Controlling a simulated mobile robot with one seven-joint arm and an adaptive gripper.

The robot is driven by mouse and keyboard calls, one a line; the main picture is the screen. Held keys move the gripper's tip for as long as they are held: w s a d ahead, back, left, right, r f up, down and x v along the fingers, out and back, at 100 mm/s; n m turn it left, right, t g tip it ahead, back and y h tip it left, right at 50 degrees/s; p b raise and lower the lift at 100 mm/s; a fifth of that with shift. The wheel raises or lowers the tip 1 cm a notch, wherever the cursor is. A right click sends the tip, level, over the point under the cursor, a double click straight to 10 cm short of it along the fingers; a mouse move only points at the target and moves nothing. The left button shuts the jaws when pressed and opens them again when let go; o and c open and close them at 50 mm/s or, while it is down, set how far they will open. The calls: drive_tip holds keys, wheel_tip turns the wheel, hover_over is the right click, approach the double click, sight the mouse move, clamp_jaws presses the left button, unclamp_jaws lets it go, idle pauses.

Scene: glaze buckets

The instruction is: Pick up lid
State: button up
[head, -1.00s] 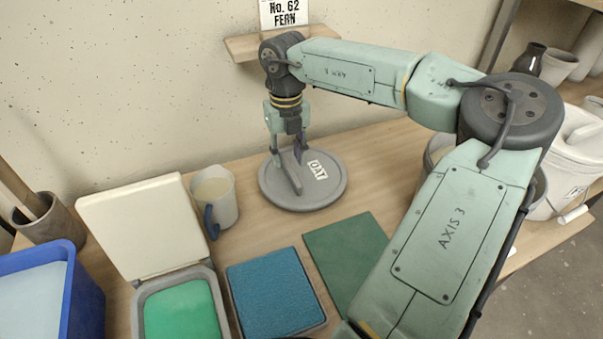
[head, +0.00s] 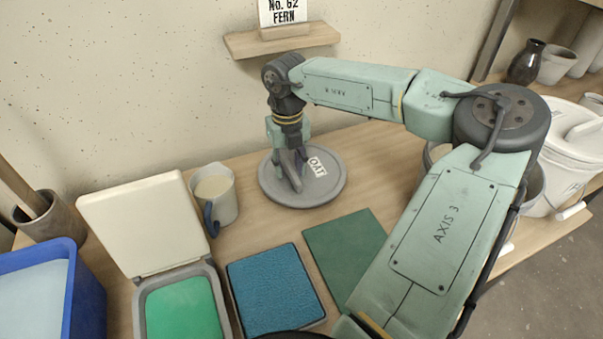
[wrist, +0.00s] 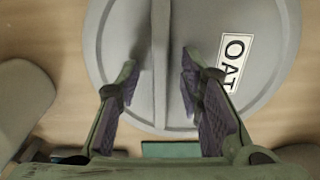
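The lid is a round grey disc (head: 330,185) marked "OAT", lying flat on the wooden table below my gripper. It also fills much of the wrist view (wrist: 207,25). A raised bar handle (wrist: 160,55) runs across its middle. My gripper (head: 291,180) points down over the lid's centre. In the wrist view its two fingers (wrist: 160,80) stand on either side of the handle, with a visible gap on both sides. The gripper is partly open and holds nothing. In the head view the fingers hide most of the handle.
A mug (head: 215,193) stands close left of the lid. In front are a blue pad (head: 275,290), a dark green mat (head: 345,250) and an open-lidded box with green contents (head: 180,312). A white bucket (head: 565,165) is at right. A small shelf (head: 285,40) is on the wall behind.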

drive_tip(key=shift+c, duration=0.3)
clamp_jaws()
idle(0.3)
